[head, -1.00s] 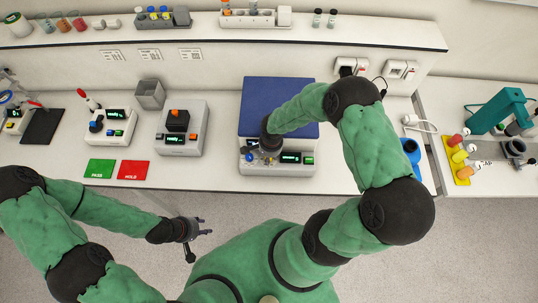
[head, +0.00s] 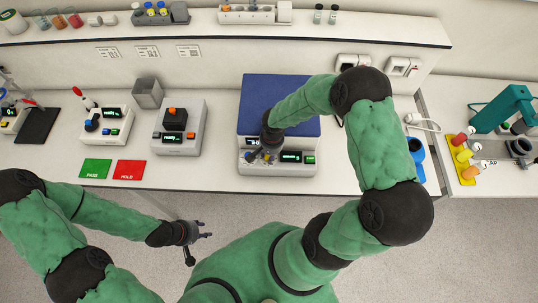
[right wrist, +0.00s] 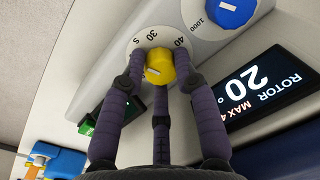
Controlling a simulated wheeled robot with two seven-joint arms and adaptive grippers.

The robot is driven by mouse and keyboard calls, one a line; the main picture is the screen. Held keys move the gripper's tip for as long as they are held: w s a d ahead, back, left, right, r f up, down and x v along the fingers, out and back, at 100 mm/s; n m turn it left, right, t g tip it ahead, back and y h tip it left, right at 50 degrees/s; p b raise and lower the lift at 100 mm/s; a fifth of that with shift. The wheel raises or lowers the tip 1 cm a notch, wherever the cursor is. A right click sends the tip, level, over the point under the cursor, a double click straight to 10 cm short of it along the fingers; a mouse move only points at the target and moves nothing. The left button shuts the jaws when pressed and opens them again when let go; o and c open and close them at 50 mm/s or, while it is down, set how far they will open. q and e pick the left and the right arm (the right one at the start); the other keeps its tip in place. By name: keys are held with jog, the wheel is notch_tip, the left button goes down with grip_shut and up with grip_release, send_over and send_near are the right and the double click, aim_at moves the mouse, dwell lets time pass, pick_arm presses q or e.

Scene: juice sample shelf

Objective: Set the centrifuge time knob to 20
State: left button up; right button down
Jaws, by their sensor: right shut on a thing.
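The centrifuge (head: 279,93) has a blue lid and a pale front panel with lit displays. My right gripper (head: 262,156) is over the left part of that panel. In the right wrist view, a yellow knob (right wrist: 158,66) sits on a white dial (right wrist: 143,42) marked 30 and 40, with other marks partly hidden. The fingers of my right gripper (right wrist: 157,82) are closed around the yellow knob. The knob's pointer setting is hard to read. My left gripper (head: 205,229) is open and empty, in front of the bench, away from the centrifuge.
A blue knob (right wrist: 229,10) marked 1000 and a display (right wrist: 258,88) reading ROTOR 20° are beside the yellow knob. A green button (right wrist: 87,127) is also near. A device with an orange top (head: 180,128) and green and red mats (head: 131,169) are to the left.

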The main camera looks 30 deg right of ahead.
dwell(0.3)
jog(key=c, duration=1.2)
grip_release()
notch_tip(320, 180, up, 12)
jog(key=shift+s+d, duration=0.3)
jog(key=shift+d, duration=0.05)
